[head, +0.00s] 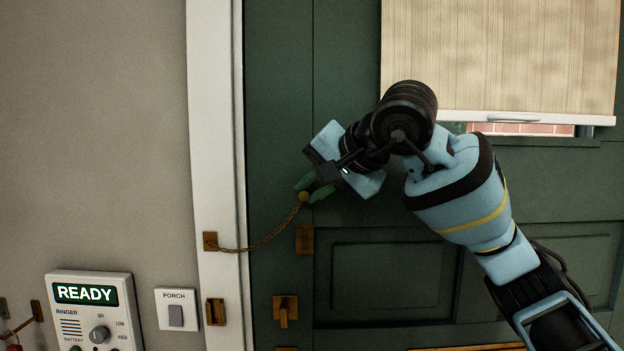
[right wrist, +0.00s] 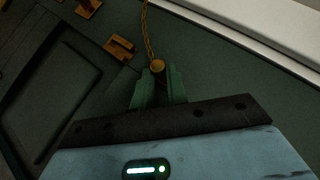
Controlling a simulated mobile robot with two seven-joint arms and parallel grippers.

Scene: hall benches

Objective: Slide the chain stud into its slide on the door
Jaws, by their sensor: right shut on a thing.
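My right gripper (head: 309,190) is shut on the chain stud (head: 304,196), a round brass knob at the end of the chain. In the right wrist view the stud (right wrist: 157,65) sits at the tips of the green fingers (right wrist: 157,88). The brass chain (head: 262,243) sags from the stud to its anchor plate (head: 210,241) on the white door frame. The brass slide (head: 305,239) is on the green door (head: 345,205), just below the stud and apart from it. The slide also shows in the right wrist view (right wrist: 120,47), left of the stud. My left gripper is not in view.
A brass latch (head: 286,308) is on the door below the slide, with a brass keeper (head: 215,312) on the frame. A porch switch (head: 176,309) and a ringer box reading READY (head: 90,312) are on the left wall. A blind (head: 500,55) covers the door window.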

